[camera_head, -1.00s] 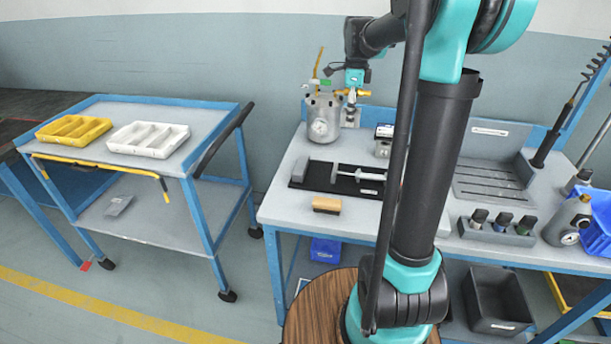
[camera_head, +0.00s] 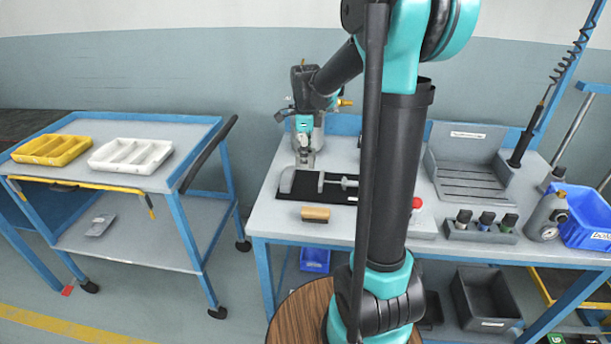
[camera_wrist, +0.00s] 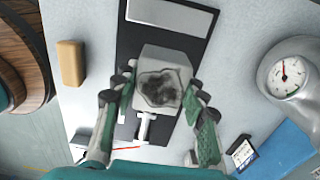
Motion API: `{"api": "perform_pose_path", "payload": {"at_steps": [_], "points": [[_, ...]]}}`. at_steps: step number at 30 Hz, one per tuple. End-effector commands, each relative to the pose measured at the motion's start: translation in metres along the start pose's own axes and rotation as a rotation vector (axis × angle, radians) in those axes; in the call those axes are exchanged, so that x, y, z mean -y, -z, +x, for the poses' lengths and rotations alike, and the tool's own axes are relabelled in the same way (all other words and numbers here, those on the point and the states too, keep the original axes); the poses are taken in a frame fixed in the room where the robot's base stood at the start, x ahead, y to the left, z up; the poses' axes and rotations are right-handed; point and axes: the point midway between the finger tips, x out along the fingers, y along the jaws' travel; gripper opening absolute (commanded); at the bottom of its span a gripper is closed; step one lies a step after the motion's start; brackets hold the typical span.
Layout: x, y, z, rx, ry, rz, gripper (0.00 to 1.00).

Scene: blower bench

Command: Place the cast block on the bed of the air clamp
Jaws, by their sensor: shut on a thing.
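The cast block (camera_wrist: 163,85) is a pale grey cube with a rough dark hollow in the face toward the wrist camera. My gripper (camera_wrist: 160,98) is shut on it, one finger on each side; in the head view my gripper (camera_head: 304,150) points down at the clamp's left part. The air clamp has a black base (camera_head: 335,196), a grey upright jaw (camera_head: 286,181) at its left and a sliding jaw on a rod (camera_head: 345,182) at its right. In the wrist view the block appears over the black base (camera_wrist: 130,45), between the jaw (camera_wrist: 172,15) and the rod (camera_wrist: 145,128). Its height above the bed is unclear.
A wood-backed brush (camera_head: 315,214) lies in front of the clamp. A red button (camera_head: 416,203) and several small bottles (camera_head: 485,220) are to the right. The trolley at left holds yellow (camera_head: 52,150) and white (camera_head: 130,155) trays.

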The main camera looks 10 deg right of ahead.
Motion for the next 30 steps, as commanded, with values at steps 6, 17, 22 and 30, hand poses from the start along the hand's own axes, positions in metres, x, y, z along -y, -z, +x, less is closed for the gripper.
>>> {"api": "perform_pose_path", "payload": {"at_steps": [6, 17, 22, 30], "points": [[0.001, 0.000, 0.034, 0.000, 0.000, 0.000, 0.00], [0.001, 0.000, 0.071, 0.000, 0.000, 0.000, 0.00], [0.000, 0.000, 0.077, 0.000, 0.000, 0.000, 0.00], [0.000, 0.000, 0.079, 0.000, 0.000, 0.000, 0.00]]}}
